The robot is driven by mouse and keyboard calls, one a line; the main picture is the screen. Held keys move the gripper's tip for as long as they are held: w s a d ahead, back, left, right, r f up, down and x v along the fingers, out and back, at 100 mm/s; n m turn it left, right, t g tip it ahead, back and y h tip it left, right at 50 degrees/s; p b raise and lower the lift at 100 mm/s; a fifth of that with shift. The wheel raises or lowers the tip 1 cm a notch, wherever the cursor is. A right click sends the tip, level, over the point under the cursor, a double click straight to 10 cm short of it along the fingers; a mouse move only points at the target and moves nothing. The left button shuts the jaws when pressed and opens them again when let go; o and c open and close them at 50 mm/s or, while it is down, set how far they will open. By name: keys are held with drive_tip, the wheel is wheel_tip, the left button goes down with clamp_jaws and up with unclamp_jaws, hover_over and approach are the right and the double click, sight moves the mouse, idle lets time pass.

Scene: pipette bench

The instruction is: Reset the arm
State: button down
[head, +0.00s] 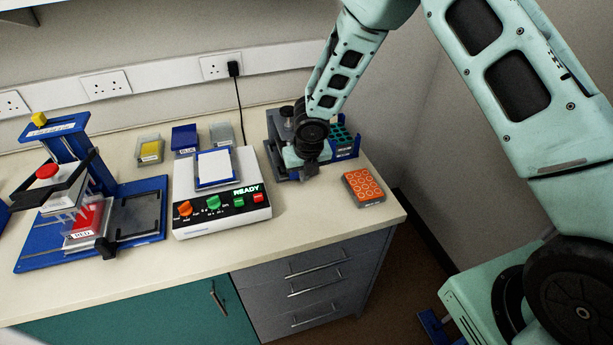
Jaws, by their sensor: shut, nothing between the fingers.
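My arm reaches in from the upper right of the head view, with its forearm angled down to the bench. My gripper (301,172) is shut and empty at the back right of the bench. It is low over a dark grey device (274,130), beside a blue rack with teal wells (344,143). The wrist hides part of the device and the rack. The fingertips are small and partly hidden, so I cannot tell whether they touch anything.
A white machine (222,213) reading READY stands left of my gripper. An orange tip rack (363,188) lies near the right bench edge. A blue pipetting stand (75,145) is at the left. Yellow (150,149), blue (185,139) and grey (222,135) boxes line the back.

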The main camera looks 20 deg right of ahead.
drive_tip(key=v, duration=0.8)
drive_tip(key=shift+b, duration=0.3)
drive_tip(key=s+a+r+m+g+b, duration=0.1)
drive_tip(key=s+r+m+b, duration=0.1)
drive_tip(key=s+m, duration=0.7)
drive_tip(key=s+a+r+m+g+b, duration=0.1)
drive_tip(key=s+a+r+m+b, duration=0.1)
drive_tip(key=s+m, duration=0.7)
drive_tip(key=s+a+r+m+b, duration=0.1)
drive_tip(key=s+m+b, duration=0.3)
drive_tip(key=s+m, duration=0.6)
drive_tip(key=s+r, duration=0.1)
drive_tip(key=s, duration=0.2)
drive_tip(key=shift+s+a+r+g+y, duration=0.15)
drive_tip(key=shift+s+r+g+y, duration=0.15)
drive_tip(key=shift+s+g, duration=0.1)
